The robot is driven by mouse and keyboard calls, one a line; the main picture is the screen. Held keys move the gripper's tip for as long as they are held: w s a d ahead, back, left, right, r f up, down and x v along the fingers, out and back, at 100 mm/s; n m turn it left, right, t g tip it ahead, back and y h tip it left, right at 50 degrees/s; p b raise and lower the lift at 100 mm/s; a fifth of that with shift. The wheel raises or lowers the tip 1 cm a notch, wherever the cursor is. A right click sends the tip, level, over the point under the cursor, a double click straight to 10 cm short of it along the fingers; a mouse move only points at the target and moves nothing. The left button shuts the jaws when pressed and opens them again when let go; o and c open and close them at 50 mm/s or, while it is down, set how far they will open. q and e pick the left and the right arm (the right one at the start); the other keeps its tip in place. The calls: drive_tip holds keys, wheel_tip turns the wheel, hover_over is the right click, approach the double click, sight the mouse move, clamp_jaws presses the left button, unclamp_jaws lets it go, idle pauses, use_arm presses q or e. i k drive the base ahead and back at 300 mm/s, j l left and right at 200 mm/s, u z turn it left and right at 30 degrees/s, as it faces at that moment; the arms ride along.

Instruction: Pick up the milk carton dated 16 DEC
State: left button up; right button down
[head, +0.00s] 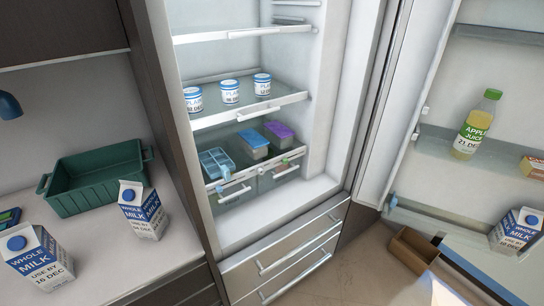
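A milk carton (36,258) with a blue cap stands on the counter at the lower left, and its label appears to read USE BY 16 DEC. Neither of my grippers can be made out in the head view.
A green crate (97,180) sits on the counter. The open fridge holds several white tubs (230,91) and lidded boxes (254,141). A juice bottle (475,125) stands in the door. A brown box (412,252) lies on the floor. A blue object (9,106) shows at the left edge.

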sight(28, 248)
drive_tip(key=u, duration=1.95)
